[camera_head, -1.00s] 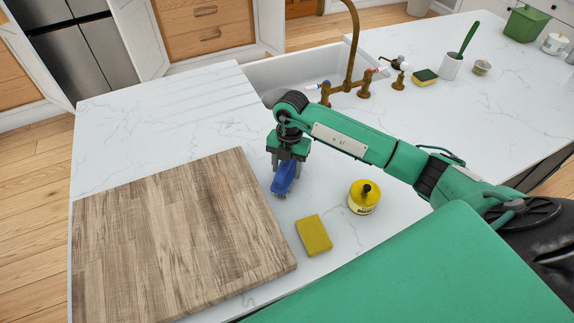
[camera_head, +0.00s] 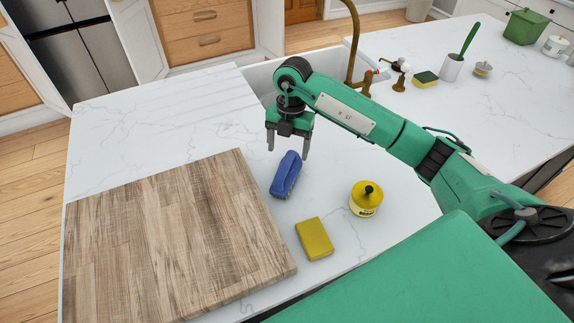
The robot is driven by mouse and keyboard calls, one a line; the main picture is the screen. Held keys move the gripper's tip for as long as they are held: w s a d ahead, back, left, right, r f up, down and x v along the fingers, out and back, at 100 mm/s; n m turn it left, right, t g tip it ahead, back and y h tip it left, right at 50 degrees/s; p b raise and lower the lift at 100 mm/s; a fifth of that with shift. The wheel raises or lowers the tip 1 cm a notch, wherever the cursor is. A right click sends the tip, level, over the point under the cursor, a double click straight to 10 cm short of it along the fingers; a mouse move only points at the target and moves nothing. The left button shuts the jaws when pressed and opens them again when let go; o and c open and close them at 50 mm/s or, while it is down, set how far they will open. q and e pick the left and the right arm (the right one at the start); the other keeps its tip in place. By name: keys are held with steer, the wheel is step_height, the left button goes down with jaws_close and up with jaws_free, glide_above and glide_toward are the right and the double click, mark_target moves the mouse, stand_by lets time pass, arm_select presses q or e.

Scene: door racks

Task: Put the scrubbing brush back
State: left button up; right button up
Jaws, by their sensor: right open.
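The blue scrubbing brush (camera_head: 286,175) lies on the white counter, just right of the wooden board's upper right edge. My right gripper (camera_head: 288,150) is open and empty, with its fingers pointing down above and behind the brush. The gripper is apart from the brush, and the whole brush is in view. My left gripper is not in view.
A wooden board (camera_head: 170,240) covers the left of the counter. A yellow sponge (camera_head: 314,238) and a yellow pot with a black knob (camera_head: 365,200) stand near the brush. Behind are the sink (camera_head: 262,78), brass tap (camera_head: 352,50), another sponge (camera_head: 425,79) and a white holder (camera_head: 451,67).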

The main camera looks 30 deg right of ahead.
steer(key=shift+w+d+r+b, duration=0.15)
steer(key=shift+r+b, duration=0.1)
steer(key=shift+r, duration=0.85)
steer(key=shift+w+d+r+b, duration=0.1)
steer(key=shift+r+b, duration=0.1)
steer(key=shift+r, duration=0.85)
